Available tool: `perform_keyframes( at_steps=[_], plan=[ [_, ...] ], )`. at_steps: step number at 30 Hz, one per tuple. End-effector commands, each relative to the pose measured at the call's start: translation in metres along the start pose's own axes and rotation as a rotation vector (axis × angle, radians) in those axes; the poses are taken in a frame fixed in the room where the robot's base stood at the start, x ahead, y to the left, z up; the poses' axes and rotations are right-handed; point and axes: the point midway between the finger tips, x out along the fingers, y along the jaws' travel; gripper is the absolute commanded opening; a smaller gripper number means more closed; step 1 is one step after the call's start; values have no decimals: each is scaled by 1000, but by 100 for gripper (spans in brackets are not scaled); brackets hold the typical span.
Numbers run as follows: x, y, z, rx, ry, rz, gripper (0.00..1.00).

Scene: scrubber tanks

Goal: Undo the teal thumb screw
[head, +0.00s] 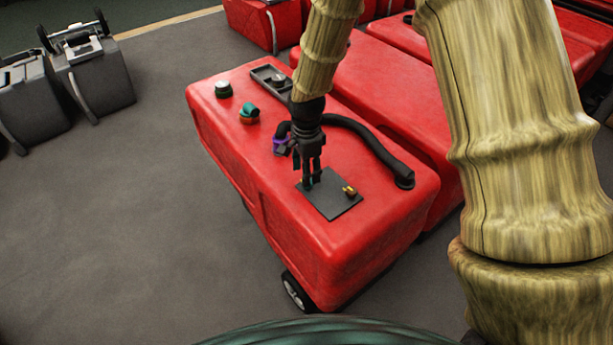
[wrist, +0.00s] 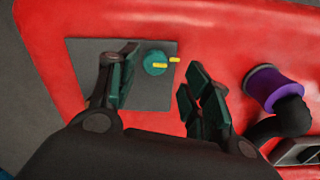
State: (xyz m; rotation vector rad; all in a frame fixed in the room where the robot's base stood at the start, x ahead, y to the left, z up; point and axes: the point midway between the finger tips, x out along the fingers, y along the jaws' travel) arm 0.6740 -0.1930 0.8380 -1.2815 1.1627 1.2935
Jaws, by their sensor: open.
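The teal thumb screw (wrist: 155,62) shows in the wrist view as a round teal head with a yellow mark on it. It sits on a dark grey plate (wrist: 88,60), near one edge; a second short yellow mark lies beside it. In the head view the plate (head: 330,208) is on top of the red tank machine, and my gripper mostly hides the screw. My gripper (wrist: 162,68) is open, its fingers pointing down over the plate (head: 311,182). In the wrist view one finger is on each side of the screw; I cannot tell whether they touch it.
A small brass fitting (head: 349,190) stands on the plate near my gripper. A black hose (head: 370,142) with a purple collar (wrist: 275,88) lies close by. A teal-and-orange fitting (head: 249,112) and a green-and-white cap (head: 223,89) are farther back.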

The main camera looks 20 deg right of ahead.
Motion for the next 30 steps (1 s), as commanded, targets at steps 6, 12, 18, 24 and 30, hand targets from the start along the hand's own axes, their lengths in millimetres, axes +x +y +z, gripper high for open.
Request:
perform_keyframes(
  at_steps=[6,12,18,24,30],
  plan=[
    [23,0,-1,1,0,0,49],
    [35,0,-1,1,0,1,49],
    [37,0,-1,1,0,0,49],
    [37,0,-1,1,0,0,40],
    [37,0,-1,1,0,-1,4]
  ],
)
